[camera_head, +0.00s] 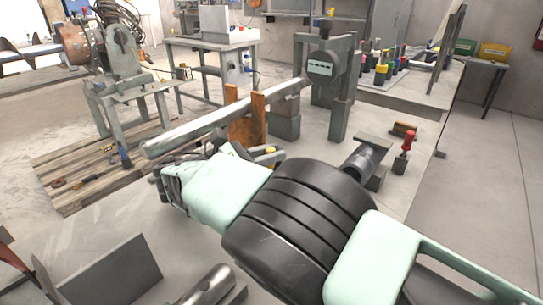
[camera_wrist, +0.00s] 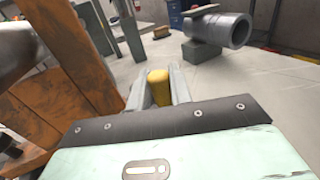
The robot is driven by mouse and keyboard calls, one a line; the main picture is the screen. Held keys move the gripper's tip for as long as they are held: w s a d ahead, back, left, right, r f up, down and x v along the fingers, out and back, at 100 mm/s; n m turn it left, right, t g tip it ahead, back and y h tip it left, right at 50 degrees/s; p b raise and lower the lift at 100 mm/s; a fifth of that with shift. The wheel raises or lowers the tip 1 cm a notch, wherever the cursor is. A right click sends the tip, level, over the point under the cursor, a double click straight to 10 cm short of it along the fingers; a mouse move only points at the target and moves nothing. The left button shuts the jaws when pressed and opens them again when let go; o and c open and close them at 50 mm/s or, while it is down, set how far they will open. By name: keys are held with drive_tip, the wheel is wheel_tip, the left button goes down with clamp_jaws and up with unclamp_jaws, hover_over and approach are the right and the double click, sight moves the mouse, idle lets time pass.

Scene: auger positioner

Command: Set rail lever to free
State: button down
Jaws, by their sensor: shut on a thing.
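A yellow, rounded handle (camera_wrist: 158,88) stands between the two grey fingers of my gripper (camera_wrist: 160,82) in the wrist view. It looks like the rail lever's grip; its lower part and mount are hidden behind the gripper's dark edge. The fingers are shut on it from both sides. In the head view a small yellow piece (camera_head: 268,150) shows just beyond my pale green hand, close to the foot of the orange posts. The fingers are mostly hidden there by the hand. The lever's setting cannot be read.
Orange posts (camera_head: 245,115) carry a long grey beam (camera_head: 215,118); they also stand close at left in the wrist view (camera_wrist: 70,85). Bare floor (camera_head: 460,220) lies at far right.

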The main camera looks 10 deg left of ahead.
drive_tip(key=shift+w+a+m+g+h+b, duration=0.1)
drive_tip(key=shift+a+m+g+h+b, duration=0.15)
drive_tip(key=shift+m+g+h+b, duration=0.4)
drive_tip(key=c, duration=1.3)
unclamp_jaws()
drive_tip(key=shift+d+r+n+y+p, duration=0.15)
drive_tip(key=shift+n+y+p, duration=0.1)
drive_tip(key=shift+p, duration=0.3)
